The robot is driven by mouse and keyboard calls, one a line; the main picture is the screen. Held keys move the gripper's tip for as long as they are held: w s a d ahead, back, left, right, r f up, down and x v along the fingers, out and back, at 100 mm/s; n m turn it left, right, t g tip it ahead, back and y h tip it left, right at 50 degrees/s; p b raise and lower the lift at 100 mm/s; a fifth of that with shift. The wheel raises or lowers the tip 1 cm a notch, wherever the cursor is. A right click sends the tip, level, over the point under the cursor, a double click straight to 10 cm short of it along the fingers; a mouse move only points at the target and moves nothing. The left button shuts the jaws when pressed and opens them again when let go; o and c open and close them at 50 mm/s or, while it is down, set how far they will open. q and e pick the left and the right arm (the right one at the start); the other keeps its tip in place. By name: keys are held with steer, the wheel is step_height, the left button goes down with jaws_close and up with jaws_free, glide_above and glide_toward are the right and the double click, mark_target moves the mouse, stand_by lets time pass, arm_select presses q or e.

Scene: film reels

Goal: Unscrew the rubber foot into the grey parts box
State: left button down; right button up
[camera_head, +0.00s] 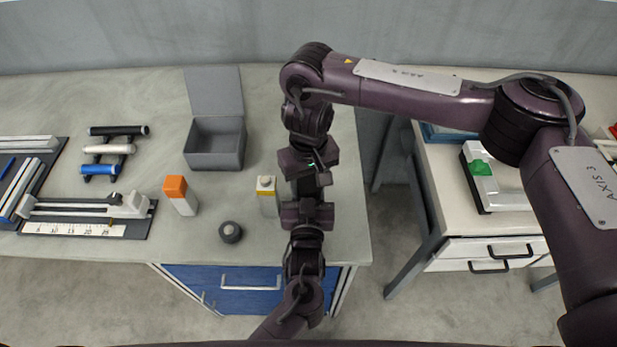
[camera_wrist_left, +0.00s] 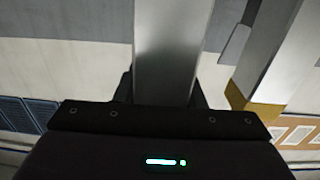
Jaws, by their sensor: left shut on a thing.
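The grey parts box (camera_head: 214,148) stands on the bench with its lid raised. My left gripper (camera_head: 307,212) is over the bench near its right end, with its jaws shut on a plain grey bar-like piece (camera_wrist_left: 168,45), which runs up out of the left wrist view. My right gripper (camera_head: 306,180) faces it from behind, very close; its fingers are hidden among dark parts and its jaw state is unclear. I cannot make out the rubber foot for sure. A dark round piece (camera_head: 230,232) lies on the bench near the front edge.
An orange-topped block (camera_head: 178,195) and a pale block with a yellow band (camera_head: 267,197) stand near the grippers. Coloured rollers (camera_head: 110,150) and a ruler fixture (camera_head: 85,215) are at left. A second bench (camera_head: 440,170) stands right, across a gap.

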steer(key=c, duration=0.5)
steer(key=n, duration=0.3)
steer(key=o, duration=1.1)
steer(key=shift+c, duration=0.2)
steer(key=shift+r, duration=0.1)
